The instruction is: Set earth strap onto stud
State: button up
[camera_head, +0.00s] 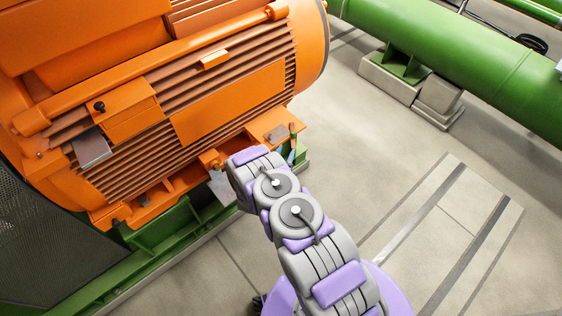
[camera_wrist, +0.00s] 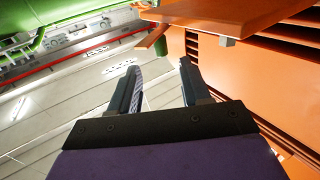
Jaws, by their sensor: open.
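My gripper (camera_wrist: 160,78) is open in the wrist view, with its two dark fingers spread and nothing between them. In the head view its fingers cannot be made out for certain behind my arm, which reaches to the lower right edge of the orange machine. I cannot pick out the earth strap in either view. A small brass-coloured fitting (camera_head: 211,162) on the machine's lower edge, left of my arm's end, could be the stud, but it is too small to tell. A thin dark upright piece (camera_head: 292,146) stands just right of my arm's end; I cannot tell what it is.
The orange ribbed machine (camera_head: 228,100) stands on a green base frame (camera_head: 160,232). Its orange plate (camera_wrist: 225,14) overhangs in the wrist view, above and right of the fingers. A green pipe (camera_head: 450,45) runs across the upper right. The floor (camera_head: 370,160) at the right is largely open.

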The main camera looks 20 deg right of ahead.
jog(key=v, duration=0.5)
jog(key=shift+a, duration=0.1)
